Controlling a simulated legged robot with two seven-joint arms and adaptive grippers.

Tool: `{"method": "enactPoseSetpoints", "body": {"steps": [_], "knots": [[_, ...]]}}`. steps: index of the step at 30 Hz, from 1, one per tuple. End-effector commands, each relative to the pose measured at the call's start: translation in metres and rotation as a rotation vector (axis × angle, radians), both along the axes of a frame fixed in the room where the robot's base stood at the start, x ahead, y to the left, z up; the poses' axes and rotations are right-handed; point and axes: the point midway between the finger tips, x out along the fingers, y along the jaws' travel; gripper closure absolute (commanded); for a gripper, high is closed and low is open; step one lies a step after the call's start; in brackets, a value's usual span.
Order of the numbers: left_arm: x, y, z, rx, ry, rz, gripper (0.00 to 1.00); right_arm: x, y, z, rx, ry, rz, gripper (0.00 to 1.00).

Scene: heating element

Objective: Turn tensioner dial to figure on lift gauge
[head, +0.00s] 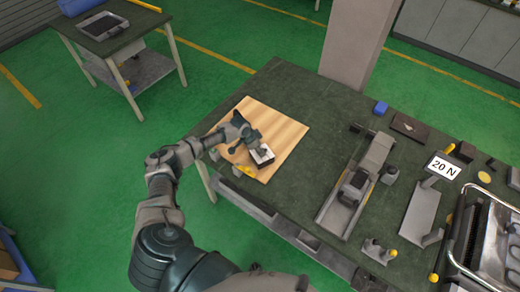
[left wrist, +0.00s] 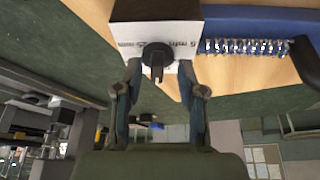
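The lift gauge (head: 444,167) is a white sign reading "20 N" at the right of the bench in the head view. A small device with a white face (head: 261,155) sits on the wooden board. In the left wrist view its white face (left wrist: 128,36) has small printed text and carries a black dial (left wrist: 157,57) with a protruding grip. My left gripper (left wrist: 160,72) is open, its fingertips on either side of the dial with visible gaps. In the head view my left gripper (head: 246,143) is beside the device and partly covers it. My right gripper is not visible.
The wooden board (head: 283,126) lies on the dark green bench (head: 312,92). A silvery coil (left wrist: 245,46) lies beside the dial against a blue part.

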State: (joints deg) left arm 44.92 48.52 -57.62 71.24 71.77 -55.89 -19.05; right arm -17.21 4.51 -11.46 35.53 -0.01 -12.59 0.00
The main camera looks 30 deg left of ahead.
Motion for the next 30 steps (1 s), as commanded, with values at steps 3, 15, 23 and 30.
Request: {"method": "enactPoseSetpoints", "body": {"steps": [3,15,23,30], "knots": [[0.0029,-0.0026,-0.0075,0.001,-0.002,-0.001,0.6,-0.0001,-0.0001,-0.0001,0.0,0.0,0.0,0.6],[0.0036,-0.0031,-0.0097,0.002,-0.001,0.0,0.83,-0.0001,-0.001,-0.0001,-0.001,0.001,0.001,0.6],[0.0036,-0.0023,-0.01,0.001,-0.001,-0.001,1.0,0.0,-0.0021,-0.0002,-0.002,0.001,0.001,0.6],[0.0038,-0.0015,-0.0118,0.0,0.0,-0.038,1.0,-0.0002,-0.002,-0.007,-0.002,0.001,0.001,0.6]]}}
